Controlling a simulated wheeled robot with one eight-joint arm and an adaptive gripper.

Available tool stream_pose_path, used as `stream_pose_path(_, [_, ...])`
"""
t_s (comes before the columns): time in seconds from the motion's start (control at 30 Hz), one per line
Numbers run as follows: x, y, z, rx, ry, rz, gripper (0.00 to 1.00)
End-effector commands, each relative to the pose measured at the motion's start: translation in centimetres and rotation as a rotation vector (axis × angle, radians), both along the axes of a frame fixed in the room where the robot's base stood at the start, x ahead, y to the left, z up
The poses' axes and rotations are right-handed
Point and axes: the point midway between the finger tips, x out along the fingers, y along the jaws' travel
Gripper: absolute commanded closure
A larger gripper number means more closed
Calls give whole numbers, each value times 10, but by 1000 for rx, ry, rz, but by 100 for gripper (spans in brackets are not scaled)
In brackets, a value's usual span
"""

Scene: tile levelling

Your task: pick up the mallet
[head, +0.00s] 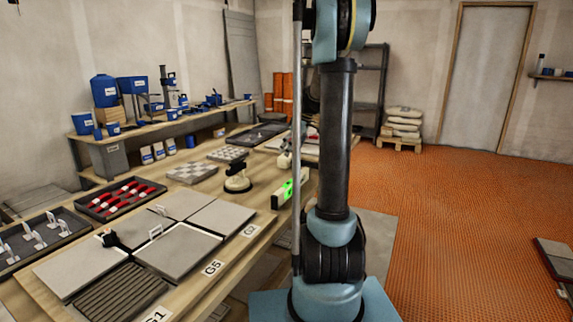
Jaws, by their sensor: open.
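A pale rounded object (284,160), perhaps the mallet's head, lies on the workbench (205,287) just left of my arm. It is small in the head view, and my arm may hide part of it, so I cannot be sure what it is. No other mallet is clearly seen. My gripper does not show; only my arm's links stand upright in the middle of the view.
Grey tiles (178,251) lie on the near bench. A green-marked level (289,190) and a black-and-cream suction cup (237,180) lie beyond them. Trays of red-handled tools (124,196) and white clips (38,236) are at left. The orange floor (450,220) at right is mostly clear.

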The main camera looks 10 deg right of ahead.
Motion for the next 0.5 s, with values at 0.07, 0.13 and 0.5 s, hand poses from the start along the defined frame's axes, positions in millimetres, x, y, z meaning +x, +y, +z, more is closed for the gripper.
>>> stream_pose_path(0.07, [2,1,-6,0,0,0,2])
stream_pose_path(0.13, [3,3,-15,0,0,0,2])
stream_pose_path(0.5, [10,12,-49,0,0,1,2])
